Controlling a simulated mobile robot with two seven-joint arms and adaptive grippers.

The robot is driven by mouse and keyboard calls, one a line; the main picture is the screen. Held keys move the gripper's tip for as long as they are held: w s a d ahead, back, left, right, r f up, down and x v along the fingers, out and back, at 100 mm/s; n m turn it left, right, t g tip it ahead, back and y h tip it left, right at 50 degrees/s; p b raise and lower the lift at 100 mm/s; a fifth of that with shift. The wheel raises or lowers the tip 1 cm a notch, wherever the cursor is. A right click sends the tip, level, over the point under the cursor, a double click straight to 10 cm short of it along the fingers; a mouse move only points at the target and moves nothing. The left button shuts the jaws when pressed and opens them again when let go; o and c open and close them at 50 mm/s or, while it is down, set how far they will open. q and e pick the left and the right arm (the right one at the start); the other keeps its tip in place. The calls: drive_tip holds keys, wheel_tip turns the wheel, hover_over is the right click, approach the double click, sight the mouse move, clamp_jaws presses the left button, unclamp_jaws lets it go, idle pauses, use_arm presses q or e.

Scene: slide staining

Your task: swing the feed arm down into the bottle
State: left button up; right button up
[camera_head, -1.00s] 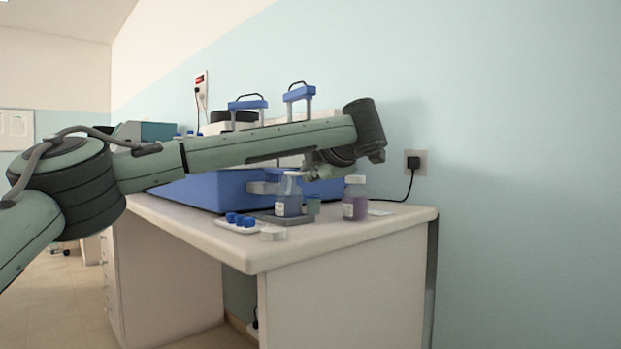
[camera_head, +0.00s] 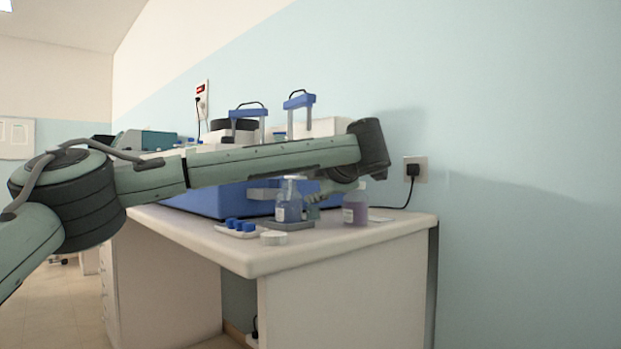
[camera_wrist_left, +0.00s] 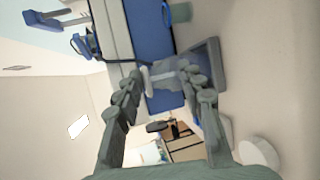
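A clear bottle with a bluish tint and a white label (camera_head: 289,208) stands on a grey tray at the front of the blue machine (camera_head: 205,200). A pale piece, seemingly the feed arm (camera_head: 293,178), sits at the bottle's top in the head view. A pale bar at the bottle's mouth also shows in the left wrist view (camera_wrist_left: 147,80). My left gripper (camera_wrist_left: 160,77) is open, with the bar and bottle top between its spread fingers. I cannot tell whether it touches them. In the head view my left forearm mostly hides this gripper. My right gripper is out of view.
A purple bottle (camera_head: 355,206) stands close on the right. A wall socket with a cable (camera_head: 414,170) is behind.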

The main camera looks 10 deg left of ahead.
use_arm(q)
drive_tip(key=shift+w+a+f, duration=0.15)
drive_tip(key=shift+a+f, duration=0.05)
drive_tip(key=shift+f, duration=0.3)
drive_tip(key=shift+s+d, duration=0.15)
drive_tip(key=shift+s, duration=0.05)
drive_tip(key=r+v, duration=0.1)
drive_tip(key=v, duration=1.1)
drive_tip(key=shift+w, duration=0.15)
